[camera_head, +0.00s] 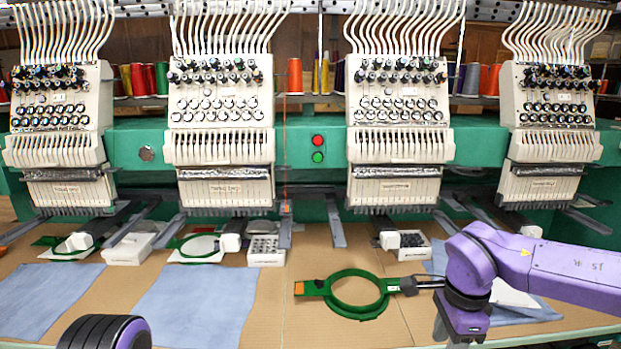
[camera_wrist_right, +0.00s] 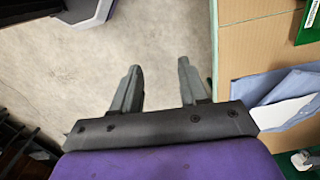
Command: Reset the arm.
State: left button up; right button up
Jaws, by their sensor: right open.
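My right arm (camera_head: 545,268) is purple and comes in from the right in the head view, bent downward near the front edge of the table. Its gripper is outside the head view. In the right wrist view my right gripper (camera_wrist_right: 159,68) is open and empty, with its two grey fingers apart over bare concrete floor. The table's edge is to the right of the fingers. Only a dark, rounded part of my left arm (camera_head: 104,333) with a purple rim shows at the bottom left of the head view. My left gripper is not in view.
A green hoop (camera_head: 327,290) lies on the brown table (camera_head: 250,330) beside my right arm. Blue cloths (camera_head: 195,300) and small white boxes (camera_head: 266,250) are on the table. A multi-head embroidery machine (camera_head: 219,150) stands behind. Floor (camera_wrist_right: 170,25) is clear between the fingers.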

jog(key=w+d+f+m+t+h, duration=0.2)
jog(key=w+d, duration=0.1)
jog(key=w, duration=0.1)
jog(key=s+d+f+n+t+h, duration=0.1)
jog(key=s+f+n+t+h, duration=0.1)
jog(key=f, duration=0.7)
jog(key=s+d+f+n+t+h, duration=0.1)
jog(key=s+f+n+t+h, duration=0.15)
jog(key=f, duration=0.65)
jog(key=s+f+n+g+y, duration=0.1)
jog(key=s+f+n, duration=0.2)
jog(key=s, duration=0.5)
jog(key=s+f+n+g+y, duration=0.1)
jog(key=s+f+n, duration=0.2)
jog(key=s+f, duration=0.3)
jog(key=s+d+f+n+g+y, duration=0.1)
jog(key=s+f+n, duration=0.2)
jog(key=s, duration=0.6)
notch_tip(320, 180, down, 2)
jog(key=shift+s+f, duration=0.15)
jog(key=shift+s, duration=0.2)
jog(key=shift+g, duration=0.25)
